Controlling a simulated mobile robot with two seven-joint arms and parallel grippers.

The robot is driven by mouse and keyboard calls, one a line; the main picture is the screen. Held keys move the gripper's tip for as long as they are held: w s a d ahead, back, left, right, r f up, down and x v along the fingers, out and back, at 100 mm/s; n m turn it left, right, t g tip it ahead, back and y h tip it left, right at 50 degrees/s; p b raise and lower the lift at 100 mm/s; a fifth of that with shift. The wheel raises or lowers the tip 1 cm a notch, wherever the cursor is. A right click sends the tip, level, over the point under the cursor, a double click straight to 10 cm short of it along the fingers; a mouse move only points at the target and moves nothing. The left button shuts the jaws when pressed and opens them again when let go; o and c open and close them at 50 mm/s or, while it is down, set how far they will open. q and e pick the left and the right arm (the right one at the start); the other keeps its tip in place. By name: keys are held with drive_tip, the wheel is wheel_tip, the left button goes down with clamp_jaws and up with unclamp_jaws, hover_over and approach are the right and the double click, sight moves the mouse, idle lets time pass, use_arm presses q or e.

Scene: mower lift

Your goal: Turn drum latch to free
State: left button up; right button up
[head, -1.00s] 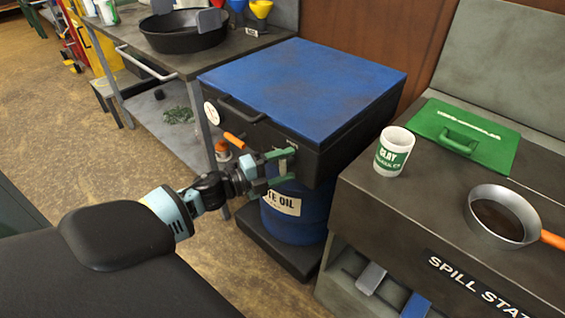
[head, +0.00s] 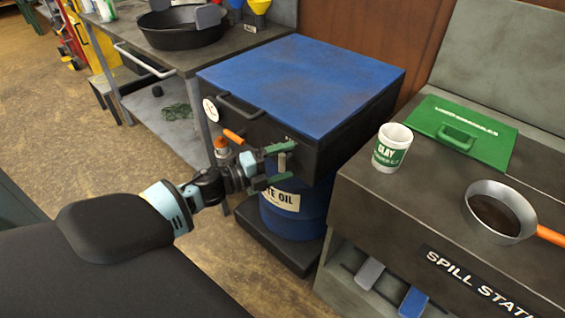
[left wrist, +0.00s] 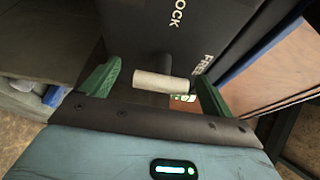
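The drum latch is a pale grey rod-like handle (head: 283,161) on the front of the black box-shaped housing under the blue lid (head: 300,80). In the left wrist view the handle (left wrist: 160,82) lies crosswise between my green fingers, and the words LOCK and FREE show on the black face. My left gripper (head: 280,163) is open around the handle, one finger above and one below in the head view. In the left wrist view (left wrist: 158,88) a gap shows beside the left finger; the handle's right end is close to the right finger, and contact is unclear. My right gripper is out of view.
The blue oil drum (head: 302,212) stands on a black base below the housing. An orange-handled valve (head: 236,137) is just left of my gripper. The spill station bench (head: 385,205) on the right holds a white mug (head: 393,148), a green lid (head: 460,133) and a pan (head: 497,212).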

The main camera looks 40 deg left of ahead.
use_arm(q)
drive_tip(key=v, duration=0.7)
drive_tip(key=shift+s+a, duration=0.15)
drive_tip(key=shift+s, duration=0.25)
idle(0.4)
